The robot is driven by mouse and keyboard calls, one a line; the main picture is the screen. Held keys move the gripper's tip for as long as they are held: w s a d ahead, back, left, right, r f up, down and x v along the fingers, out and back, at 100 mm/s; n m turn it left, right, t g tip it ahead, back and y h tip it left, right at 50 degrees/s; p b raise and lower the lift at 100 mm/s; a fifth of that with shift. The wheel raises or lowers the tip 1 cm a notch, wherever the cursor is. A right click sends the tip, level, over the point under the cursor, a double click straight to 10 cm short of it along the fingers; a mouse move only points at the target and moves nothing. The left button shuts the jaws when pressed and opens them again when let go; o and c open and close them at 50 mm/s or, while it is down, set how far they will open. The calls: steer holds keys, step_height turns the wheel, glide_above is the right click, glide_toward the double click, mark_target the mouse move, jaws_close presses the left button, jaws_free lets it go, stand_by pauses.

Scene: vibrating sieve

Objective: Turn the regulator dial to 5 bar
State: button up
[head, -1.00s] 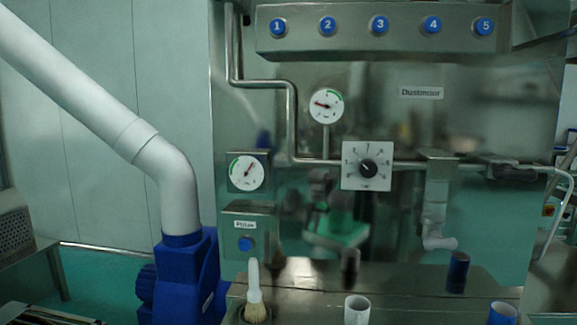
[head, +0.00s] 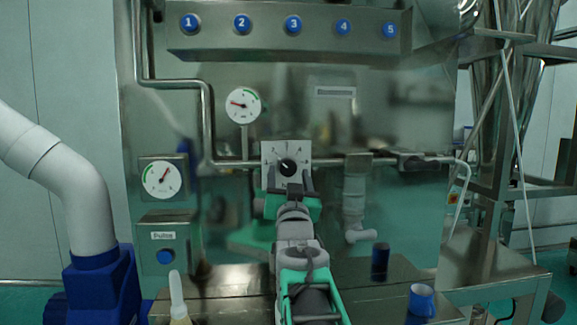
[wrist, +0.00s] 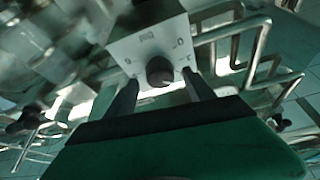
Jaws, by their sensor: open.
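The regulator dial is a black round knob (head: 287,167) on a square white scale plate (head: 270,150), fixed to the steel panel. In the wrist view the knob (wrist: 160,71) and plate (wrist: 146,44) are ahead of the fingers. My gripper (head: 291,181) is open in front of the dial, its fingers spread below and to either side of the knob, and I see no contact. In the wrist view its two fingers (wrist: 160,92) flank the knob's near side. The lower part of the scale is hidden by my gripper in the head view. The pointer's exact reading is too small to tell.
A round gauge (head: 243,105) with a red needle is left of the dial, above a pipe. Another gauge (head: 162,177) is lower left, above a blue button (head: 165,257). Numbered blue buttons (head: 293,25) line the top. A valve (head: 357,205) hangs to the right. Blue cups (head: 421,303) stand lower right.

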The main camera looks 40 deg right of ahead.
mark_target(288, 171)
steer(key=x, duration=0.3)
steer(key=shift+w+d+p, duration=0.1)
steer(key=shift+p, duration=0.25)
steer(key=shift+c, duration=0.4)
jaws_close()
